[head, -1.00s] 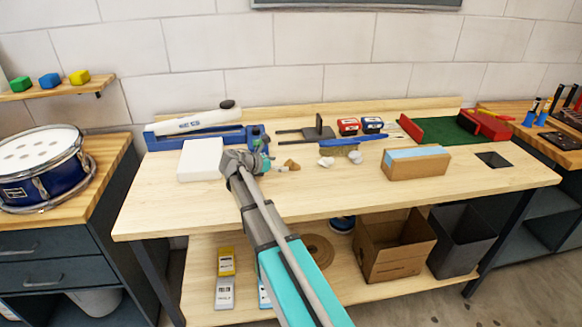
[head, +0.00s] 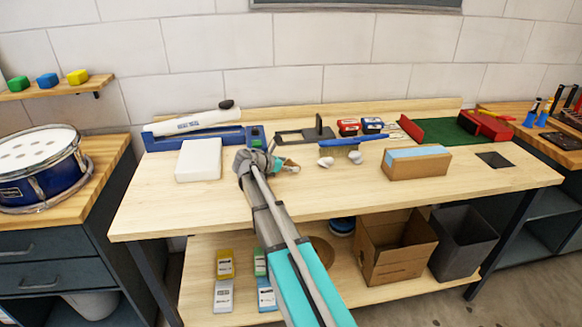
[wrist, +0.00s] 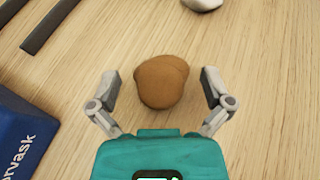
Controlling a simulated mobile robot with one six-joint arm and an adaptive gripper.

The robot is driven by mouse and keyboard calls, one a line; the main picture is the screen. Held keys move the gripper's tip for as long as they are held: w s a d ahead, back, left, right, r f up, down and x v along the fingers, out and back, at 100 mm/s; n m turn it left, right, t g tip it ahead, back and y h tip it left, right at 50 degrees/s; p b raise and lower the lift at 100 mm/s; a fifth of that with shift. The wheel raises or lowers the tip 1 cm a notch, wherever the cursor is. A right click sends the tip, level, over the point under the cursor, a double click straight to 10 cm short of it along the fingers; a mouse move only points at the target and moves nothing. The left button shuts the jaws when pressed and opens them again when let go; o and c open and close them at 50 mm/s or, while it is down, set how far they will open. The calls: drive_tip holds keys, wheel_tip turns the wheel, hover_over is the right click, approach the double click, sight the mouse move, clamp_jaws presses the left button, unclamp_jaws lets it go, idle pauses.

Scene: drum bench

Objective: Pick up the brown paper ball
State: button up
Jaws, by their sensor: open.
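The brown paper ball (wrist: 162,82) lies on the wooden bench top, in the middle of the wrist view. My gripper (wrist: 163,84) is open, with one finger on each side of the ball and a gap on both sides. In the head view, my gripper (head: 279,165) is low over the bench, and the brown ball (head: 291,163) shows just at its right end, partly hidden.
Two whitish crumpled balls (head: 326,161) lie to the right, by a brush with a blue handle (head: 355,139). A white block (head: 199,160) stands left. A cardboard box with a blue top (head: 416,162) stands right. The bench front (head: 330,195) is clear.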

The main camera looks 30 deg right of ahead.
sight(290, 160)
idle(0.3)
drive_tip(key=c, duration=0.6)
drive_tip(key=shift+c, duration=0.2)
drive_tip(key=shift+r, duration=0.15)
wheel_tip(290, 160, up, 3)
drive_tip(key=p, duration=0.3)
drive_tip(key=shift+s+d+r+p, duration=1.3)
drive_tip(key=shift+s+r+p, duration=0.35)
drive_tip(key=shift+s, duration=0.3)
drive_tip(key=shift+s+d+r+p, duration=1.25)
drive_tip(key=shift+s+r+p, duration=0.4)
drive_tip(key=shift+s, duration=0.3)
drive_tip(key=shift+s+d+r+p, duration=1.3)
drive_tip(key=shift+s+r+p, duration=0.25)
drive_tip(key=shift+s+p, duration=0.3)
drive_tip(key=shift+s, duration=0.1)
